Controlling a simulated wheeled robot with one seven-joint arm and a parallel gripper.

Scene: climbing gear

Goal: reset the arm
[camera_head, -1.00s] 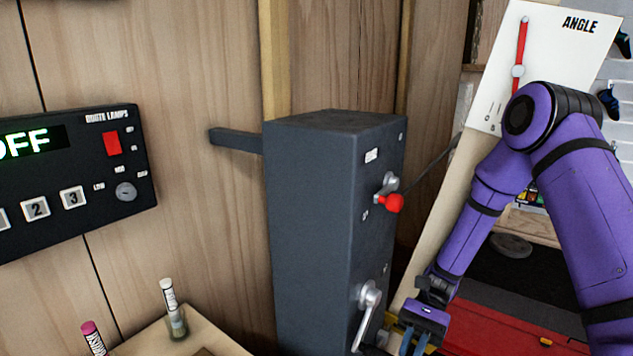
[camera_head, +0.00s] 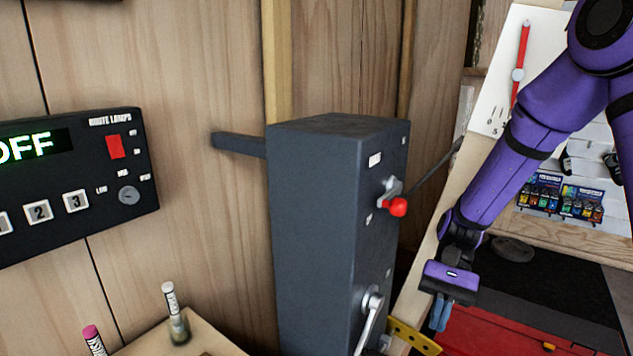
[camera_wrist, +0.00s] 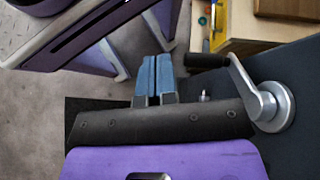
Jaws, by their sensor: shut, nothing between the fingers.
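My purple arm hangs down on the right of the head view. My gripper (camera_head: 441,314) is at its lower end, to the right of the grey box (camera_head: 315,230) and apart from it. In the wrist view the blue fingers of my gripper (camera_wrist: 153,78) are together with nothing between them. A silver crank (camera_head: 370,314) is on the box's side face. In the wrist view the crank (camera_wrist: 268,106), with its dark handle, lies just right of the fingers, and no grip on it shows.
A red-knobbed lever (camera_head: 396,206) sits higher on the box. A lamp panel (camera_head: 75,185) reading OFF is on the left wall. A leaning ANGLE board (camera_head: 497,75) is partly behind my arm. A yellow perforated strip (camera_head: 413,338) and a red mat (camera_head: 490,335) lie below.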

